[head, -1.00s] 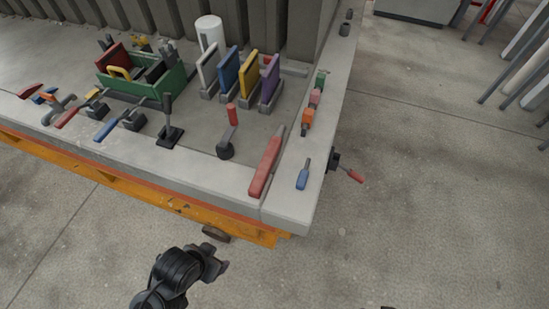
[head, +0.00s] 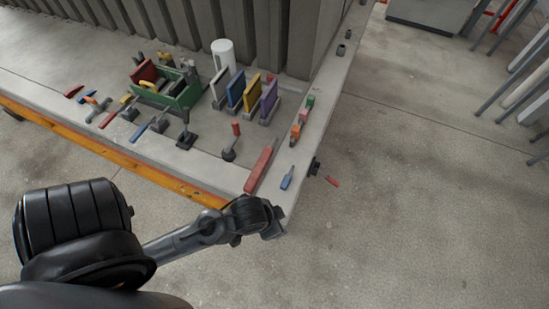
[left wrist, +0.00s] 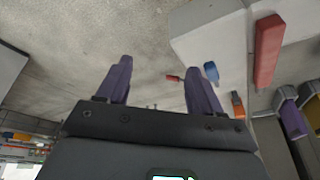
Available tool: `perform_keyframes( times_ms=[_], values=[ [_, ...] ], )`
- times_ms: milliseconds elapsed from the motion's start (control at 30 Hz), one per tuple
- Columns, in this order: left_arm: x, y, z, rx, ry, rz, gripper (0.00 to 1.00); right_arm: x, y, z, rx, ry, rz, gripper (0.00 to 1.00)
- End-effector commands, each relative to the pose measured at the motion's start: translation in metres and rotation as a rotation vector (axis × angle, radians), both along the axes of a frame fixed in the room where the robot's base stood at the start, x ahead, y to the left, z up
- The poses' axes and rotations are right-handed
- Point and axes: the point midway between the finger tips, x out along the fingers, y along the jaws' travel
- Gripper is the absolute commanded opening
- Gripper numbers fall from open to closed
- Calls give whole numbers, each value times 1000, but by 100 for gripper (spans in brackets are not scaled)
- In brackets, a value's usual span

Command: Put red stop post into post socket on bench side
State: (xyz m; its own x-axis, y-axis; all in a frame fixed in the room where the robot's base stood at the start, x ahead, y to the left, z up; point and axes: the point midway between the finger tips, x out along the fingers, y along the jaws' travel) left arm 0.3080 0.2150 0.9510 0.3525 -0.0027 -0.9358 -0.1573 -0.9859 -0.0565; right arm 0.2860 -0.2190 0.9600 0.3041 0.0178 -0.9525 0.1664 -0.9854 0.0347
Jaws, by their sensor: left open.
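A red-topped upright piece (head: 236,129) on a dark round base stands on the bench top. A dark fitting (head: 314,166) is on the bench's right side, with a small red-ended piece (head: 333,181) sticking out from it. I cannot tell which red piece is the stop post, or whether the dark fitting is the socket. My left gripper (head: 276,224) is beyond the bench's near corner. In the left wrist view its two fingers (left wrist: 158,65) are apart and empty, and the red-ended piece (left wrist: 173,78) shows between them at a distance. My right gripper is not in view.
A long red bar (head: 262,166) and a blue-handled tool (head: 287,178) lie near the corner. Coloured panels (head: 252,94) in holders, a green tote (head: 178,97) and several clamps stand behind.

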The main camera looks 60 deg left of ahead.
Motion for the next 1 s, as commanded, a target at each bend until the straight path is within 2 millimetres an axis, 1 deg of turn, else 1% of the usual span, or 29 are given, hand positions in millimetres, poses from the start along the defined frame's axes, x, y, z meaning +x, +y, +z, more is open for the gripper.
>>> perform_keyframes(
  times_ms=[33,67,100,167,200,233,300,367,467,567,600,667,700,800,900,1000],
  values=[
    [10,0,33,9,-19,-4,66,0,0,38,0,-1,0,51],
    [16,-1,41,11,-33,-3,66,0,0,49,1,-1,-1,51],
    [26,-2,50,14,-56,-4,66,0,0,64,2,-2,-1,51],
    [47,-2,59,13,-95,-5,66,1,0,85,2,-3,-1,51],
    [60,-2,55,5,-115,-5,66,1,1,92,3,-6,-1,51],
    [68,-1,51,-5,-126,-2,66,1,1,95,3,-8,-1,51],
    [85,6,38,-33,-131,10,66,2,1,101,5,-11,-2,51],
    [96,17,27,-61,-117,33,66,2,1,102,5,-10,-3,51],
    [107,48,8,-100,-55,99,66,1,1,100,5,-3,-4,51],
    [110,91,-5,-126,39,206,66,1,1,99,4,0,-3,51],
    [109,109,-7,-133,78,258,66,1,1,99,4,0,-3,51],
    [106,136,-8,-138,136,343,66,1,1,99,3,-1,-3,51],
    [103,153,-6,-139,172,400,66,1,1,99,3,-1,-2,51],
    [95,189,0,-138,249,533,66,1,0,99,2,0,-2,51],
    [87,215,7,-134,301,638,66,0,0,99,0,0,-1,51],
    [82,228,9,-132,333,702,66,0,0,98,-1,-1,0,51]
  ],
)
